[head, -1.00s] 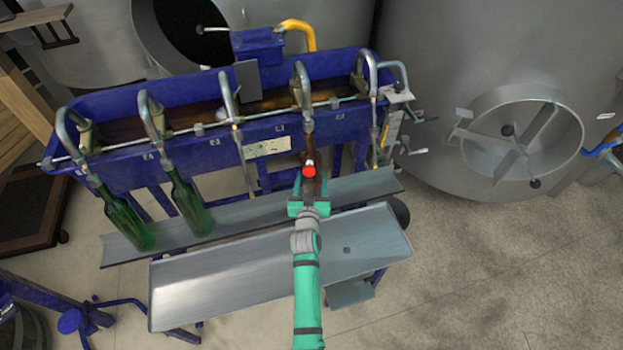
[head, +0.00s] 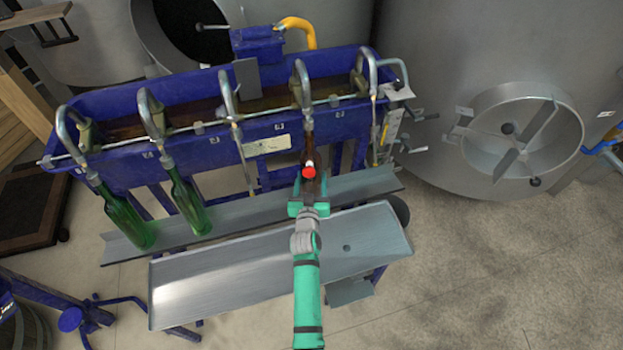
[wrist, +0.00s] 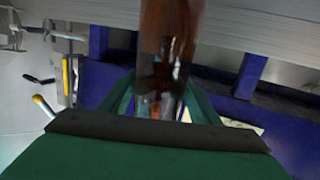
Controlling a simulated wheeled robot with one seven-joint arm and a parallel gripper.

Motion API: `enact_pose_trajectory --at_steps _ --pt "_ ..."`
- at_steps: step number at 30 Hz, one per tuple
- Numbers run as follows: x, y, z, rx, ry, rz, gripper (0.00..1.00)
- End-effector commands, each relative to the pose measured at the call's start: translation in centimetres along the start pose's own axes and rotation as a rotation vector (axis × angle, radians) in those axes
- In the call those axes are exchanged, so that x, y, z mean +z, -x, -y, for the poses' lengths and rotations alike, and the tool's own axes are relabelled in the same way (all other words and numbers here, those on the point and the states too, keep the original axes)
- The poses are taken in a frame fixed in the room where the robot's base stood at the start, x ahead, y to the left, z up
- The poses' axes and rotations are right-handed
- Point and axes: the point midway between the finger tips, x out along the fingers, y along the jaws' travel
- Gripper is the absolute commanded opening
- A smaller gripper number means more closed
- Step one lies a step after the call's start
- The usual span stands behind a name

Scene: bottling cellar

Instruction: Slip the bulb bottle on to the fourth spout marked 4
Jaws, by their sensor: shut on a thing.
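My gripper (head: 309,198) is shut on a brown glass bottle, the bulb bottle (head: 308,150), just in front of the filler. In the head view the bottle's neck points up at the fourth spout from the left (head: 303,82). The neck seems to meet the spout's lower end; I cannot tell whether the spout is inside it. In the wrist view the brown bottle (wrist: 166,50) stands between the green fingers, blurred. My gripper hides the bottle's lower part in the head view.
Green bottles hang on the first spout (head: 124,215) and second spout (head: 187,200). The third spout (head: 228,95) and fifth spout (head: 371,72) are empty. A grey bottle rail (head: 240,212) runs below, with a bare metal tray (head: 230,280) in front. A steel tank (head: 440,60) stands right.

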Motion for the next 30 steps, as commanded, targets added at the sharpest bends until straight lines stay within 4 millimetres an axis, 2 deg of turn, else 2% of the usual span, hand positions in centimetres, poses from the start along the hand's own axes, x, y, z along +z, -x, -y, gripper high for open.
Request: enact_pose_trajectory --at_steps 14,15,18,30 --pt "0.48 -0.02 0.01 0.0 0.002 -0.002 0.19" --pt "0.51 -0.02 0.07 -0.001 0.002 -0.002 0.59" --pt "0.51 -0.01 0.12 -0.002 0.001 -0.002 0.78" --pt "0.77 0.53 -0.09 0.001 0.001 0.002 0.78"
